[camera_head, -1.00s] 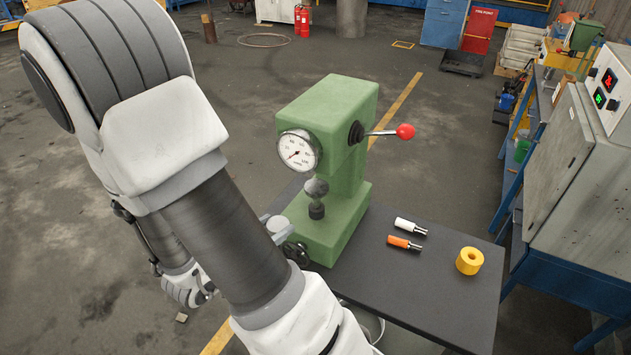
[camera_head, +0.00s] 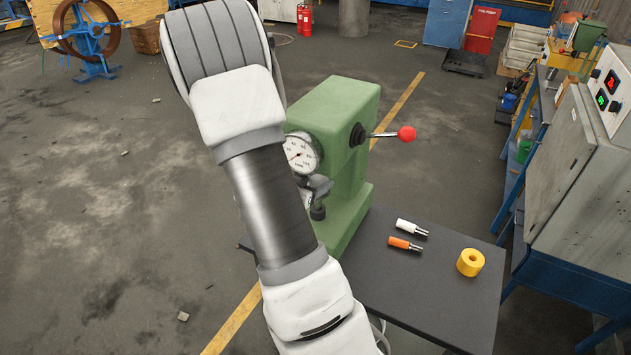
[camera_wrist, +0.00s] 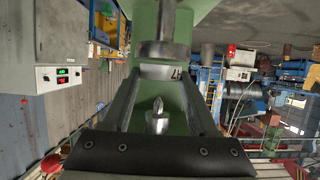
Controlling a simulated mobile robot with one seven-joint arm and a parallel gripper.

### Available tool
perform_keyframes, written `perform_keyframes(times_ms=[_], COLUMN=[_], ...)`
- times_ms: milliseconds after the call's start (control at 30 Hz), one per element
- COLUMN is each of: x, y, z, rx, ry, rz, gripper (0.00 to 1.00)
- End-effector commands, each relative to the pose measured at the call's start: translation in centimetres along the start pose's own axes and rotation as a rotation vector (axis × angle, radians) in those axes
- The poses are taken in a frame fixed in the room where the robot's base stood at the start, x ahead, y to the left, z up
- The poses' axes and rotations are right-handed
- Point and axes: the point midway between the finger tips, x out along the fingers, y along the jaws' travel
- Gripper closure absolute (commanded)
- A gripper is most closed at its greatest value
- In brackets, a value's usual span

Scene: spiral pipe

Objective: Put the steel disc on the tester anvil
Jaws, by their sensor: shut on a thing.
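The green tester (camera_head: 345,130) stands on the dark table with its dial facing me. Its small dark anvil (camera_head: 318,212) shows below the dial, partly hidden by my arm. My gripper (camera_head: 316,186) reaches into the tester's throat, just above the anvil. In the wrist view, which appears upside down, my gripper (camera_wrist: 162,73) is shut on the steel disc (camera_wrist: 160,72), a grey piece seen edge-on between the fingertips. The grey cylindrical anvil (camera_wrist: 164,50) lies close beyond it; I cannot tell whether they touch. The pointed indenter (camera_wrist: 157,106) shows between the fingers.
A white-handled piece (camera_head: 412,227), an orange-handled piece (camera_head: 404,243) and a yellow ring (camera_head: 470,262) lie on the table (camera_head: 430,300) at right. The tester's red-knobbed lever (camera_head: 405,134) sticks out right. A grey control cabinet (camera_head: 590,165) stands further right.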

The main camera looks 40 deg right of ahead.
Motion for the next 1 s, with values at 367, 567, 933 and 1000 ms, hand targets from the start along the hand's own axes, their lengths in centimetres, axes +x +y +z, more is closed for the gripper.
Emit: perform_keyframes(times_ms=[367,567,933,1000], x=[0.06,0.09,0.04,-0.09], y=[-0.05,-0.04,-0.04,-0.03], z=[0.42,0.62,0.49,0.16], rx=[0.0,-0.001,0.0,0.0], ry=[0.001,0.0,0.0,0.0], rz=[-0.001,-0.001,-0.001,-0.001], gripper=[1.0,0.2,0.1,0.1])
